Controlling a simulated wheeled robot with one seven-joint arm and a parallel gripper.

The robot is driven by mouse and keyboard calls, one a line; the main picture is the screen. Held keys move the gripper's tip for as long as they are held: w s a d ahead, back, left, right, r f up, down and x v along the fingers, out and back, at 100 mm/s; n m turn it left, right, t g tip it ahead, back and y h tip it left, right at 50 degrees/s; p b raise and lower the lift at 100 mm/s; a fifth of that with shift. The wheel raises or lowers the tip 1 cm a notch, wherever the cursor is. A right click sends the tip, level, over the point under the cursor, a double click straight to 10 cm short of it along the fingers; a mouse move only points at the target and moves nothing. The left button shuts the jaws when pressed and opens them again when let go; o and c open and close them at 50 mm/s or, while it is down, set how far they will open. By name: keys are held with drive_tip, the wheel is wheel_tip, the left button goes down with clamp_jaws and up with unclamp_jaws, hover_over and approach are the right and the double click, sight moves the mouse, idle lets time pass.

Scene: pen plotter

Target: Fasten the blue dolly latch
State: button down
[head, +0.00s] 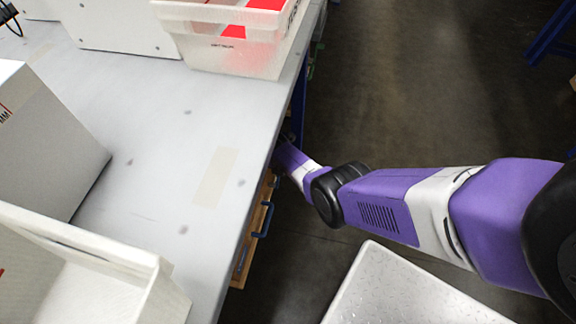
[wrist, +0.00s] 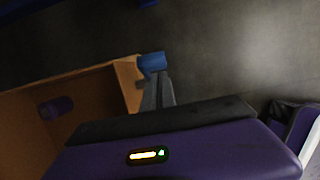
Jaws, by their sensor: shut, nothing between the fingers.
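In the wrist view my gripper (wrist: 158,92) is shut, with its grey fingers together and nothing held between them. A small blue piece (wrist: 152,62), which looks like the blue dolly latch, is right at the fingertips, by the corner of an open wooden box (wrist: 122,82). I cannot tell whether the fingers touch it or whether it is turned or closed. The fingers hide its lower part. In the head view my gripper is hidden beyond the table edge, and I cannot make out the latch there.
The grey table (head: 150,130) fills the left, with a translucent bin (head: 235,58) and an open white bin (head: 100,250) on it. A wooden front with a blue handle (head: 266,220) sits under its edge. A purple cylinder (wrist: 56,108) is in the wooden box.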

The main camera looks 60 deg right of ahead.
drive_tip(key=w+d+p+v, duration=0.1)
drive_tip(key=p+v, duration=0.6)
drive_tip(key=v, duration=0.4)
drive_tip(key=shift+s+d+r, duration=0.2)
drive_tip(key=shift+s+r, duration=0.05)
drive_tip(key=s+a+f+m+t, duration=0.2)
drive_tip(key=s+a+m+t, duration=0.25)
drive_tip(key=s+a, duration=0.45)
drive_tip(key=s+a+r+m+t+y, duration=0.1)
drive_tip(key=s+a+r+m+t, duration=0.3)
drive_tip(key=s+a+r+m, duration=0.55)
drive_tip(key=s+a+r+m+t+p, duration=0.1)
drive_tip(key=s+a+r+m+p, duration=0.1)
drive_tip(key=r, duration=1.2)
drive_tip(key=s+a+r+m+t+y+p, duration=0.1)
drive_tip(key=s+r+p, duration=0.4)
drive_tip(key=r, duration=1)
drive_tip(key=s+a+r+m+t+y+p, duration=0.1)
drive_tip(key=s+a+r+m+t+p, duration=0.2)
drive_tip(key=r, duration=1.1)
drive_tip(key=shift+s+a+r+m+p, duration=0.35)
drive_tip(key=shift+a+m+p, duration=0.55)
drive_tip(key=shift+p, duration=0.35)
